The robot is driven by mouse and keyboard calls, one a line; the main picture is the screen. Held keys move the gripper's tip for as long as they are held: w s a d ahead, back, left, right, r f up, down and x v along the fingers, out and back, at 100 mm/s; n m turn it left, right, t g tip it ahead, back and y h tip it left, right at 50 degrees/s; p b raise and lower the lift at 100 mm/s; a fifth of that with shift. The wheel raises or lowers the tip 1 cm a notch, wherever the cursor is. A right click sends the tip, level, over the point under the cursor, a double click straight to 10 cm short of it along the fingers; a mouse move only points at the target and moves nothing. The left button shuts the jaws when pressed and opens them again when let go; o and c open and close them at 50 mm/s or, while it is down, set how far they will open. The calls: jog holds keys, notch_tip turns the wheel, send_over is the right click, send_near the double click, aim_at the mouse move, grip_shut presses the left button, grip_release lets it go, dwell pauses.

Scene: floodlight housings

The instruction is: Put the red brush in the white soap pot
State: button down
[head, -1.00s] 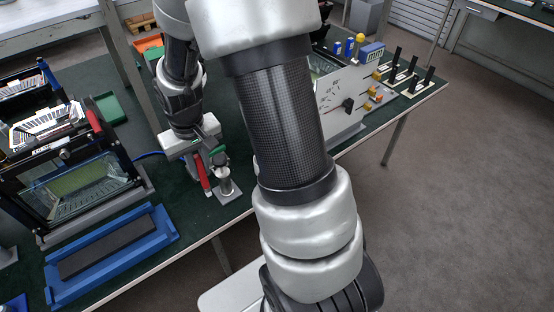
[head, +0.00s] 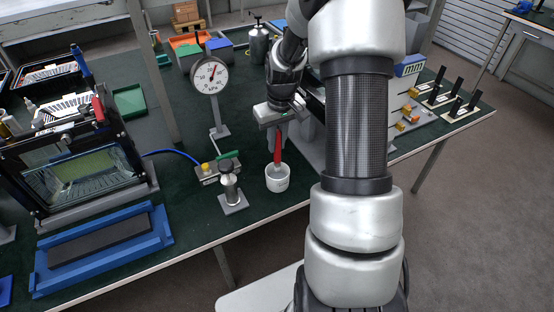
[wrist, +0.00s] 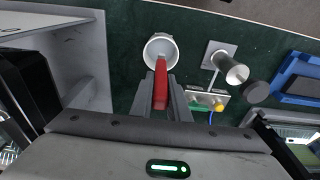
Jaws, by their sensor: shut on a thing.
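The white soap pot (head: 278,184) stands upright on the green table near its front edge. It also shows in the wrist view (wrist: 148,49), just beyond my fingertips. The red brush (head: 277,150) is upright, with its lower end at the pot's mouth; I cannot tell how deep it reaches. My gripper (head: 277,139) is above the pot, shut on the brush's red handle. In the wrist view the brush (wrist: 160,84) lies between the two fingers of my gripper (wrist: 160,80). The brush's head is mostly hidden.
A metal post on a square base (head: 231,193) and a small valve block (head: 207,175) stand left of the pot. A pressure gauge (head: 209,75) stands behind. A grey panel fixture is close on the right. The table in front of the post is clear.

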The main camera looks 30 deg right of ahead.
aim_at(279, 132)
jog(key=shift+f, duration=2.35)
jog(key=shift+f, duration=0.15)
jog(key=c, duration=1.7)
grip_release()
jog(key=r, duration=0.4)
jog(key=s+r, duration=0.1)
jog(key=r, duration=0.7)
jog(key=shift+s+r+p, duration=0.15)
jog(key=shift+s+p, duration=0.1)
jog(key=shift+p, duration=0.05)
